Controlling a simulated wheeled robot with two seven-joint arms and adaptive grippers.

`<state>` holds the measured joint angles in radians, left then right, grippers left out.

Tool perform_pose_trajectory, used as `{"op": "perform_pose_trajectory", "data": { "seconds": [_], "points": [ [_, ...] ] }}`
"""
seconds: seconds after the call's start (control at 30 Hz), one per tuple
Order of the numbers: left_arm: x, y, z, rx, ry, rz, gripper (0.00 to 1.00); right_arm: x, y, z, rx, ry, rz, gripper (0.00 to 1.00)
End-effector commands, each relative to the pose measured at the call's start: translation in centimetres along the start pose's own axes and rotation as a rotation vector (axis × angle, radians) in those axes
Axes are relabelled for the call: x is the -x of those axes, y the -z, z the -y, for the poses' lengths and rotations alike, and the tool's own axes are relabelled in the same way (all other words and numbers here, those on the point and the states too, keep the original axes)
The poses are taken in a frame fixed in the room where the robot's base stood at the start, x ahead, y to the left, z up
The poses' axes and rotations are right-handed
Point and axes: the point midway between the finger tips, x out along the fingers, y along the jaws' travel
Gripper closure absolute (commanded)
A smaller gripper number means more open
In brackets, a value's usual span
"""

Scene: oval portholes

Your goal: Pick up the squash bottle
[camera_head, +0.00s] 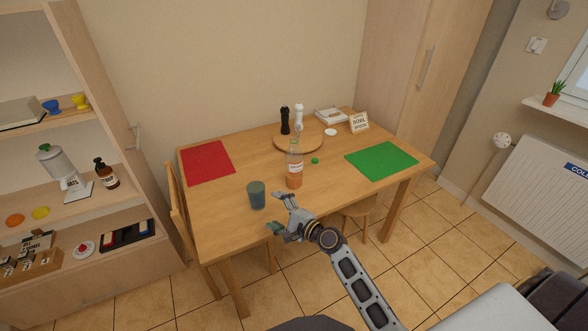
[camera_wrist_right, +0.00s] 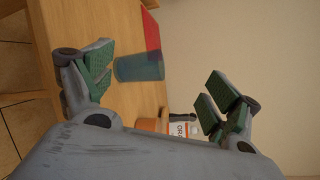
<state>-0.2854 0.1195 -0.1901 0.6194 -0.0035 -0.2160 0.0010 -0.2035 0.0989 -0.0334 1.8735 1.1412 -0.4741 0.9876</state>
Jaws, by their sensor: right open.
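The squash bottle (camera_head: 294,168) stands upright on the wooden table, clear with orange liquid and a white label. My right gripper (camera_head: 281,213) is open and empty at the table's front edge, in front of the bottle and apart from it. In the right wrist view the open fingers (camera_wrist_right: 155,88) frame part of the table. There the bottle (camera_wrist_right: 178,126) shows at the bottom between the fingers, partly hidden by the gripper body. My left gripper is not in view.
A blue-grey cup (camera_head: 257,196) stands left of the bottle, near the gripper. A round wooden board (camera_head: 311,147) with a black and a white mill is behind. A small green object (camera_head: 315,160) lies right of the bottle. Red (camera_head: 207,162) and green (camera_head: 381,161) mats lie on either side.

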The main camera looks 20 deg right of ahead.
Motion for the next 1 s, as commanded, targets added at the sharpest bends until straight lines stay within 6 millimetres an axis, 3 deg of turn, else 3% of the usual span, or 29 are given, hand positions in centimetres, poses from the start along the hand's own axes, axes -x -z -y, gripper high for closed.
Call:
{"op": "perform_pose_trajectory", "data": {
  "seconds": [0.3, 0.6, 0.77, 1.0],
  "points": [
    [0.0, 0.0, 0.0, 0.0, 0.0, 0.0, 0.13, -1.8, 6.8, 5.3, -0.55, 0.286, -0.088, 0.11],
    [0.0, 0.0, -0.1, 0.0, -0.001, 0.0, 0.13, -1.8, 13.6, 7.3, -0.987, 0.517, -0.165, 0.11],
    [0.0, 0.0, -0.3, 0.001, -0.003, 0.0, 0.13, -1.6, 15.1, 7.4, -1.078, 0.566, -0.181, 0.11],
    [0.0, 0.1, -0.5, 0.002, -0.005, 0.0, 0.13, -1.6, 15.2, 7.4, -1.086, 0.571, -0.183, 0.11]
  ]
}}
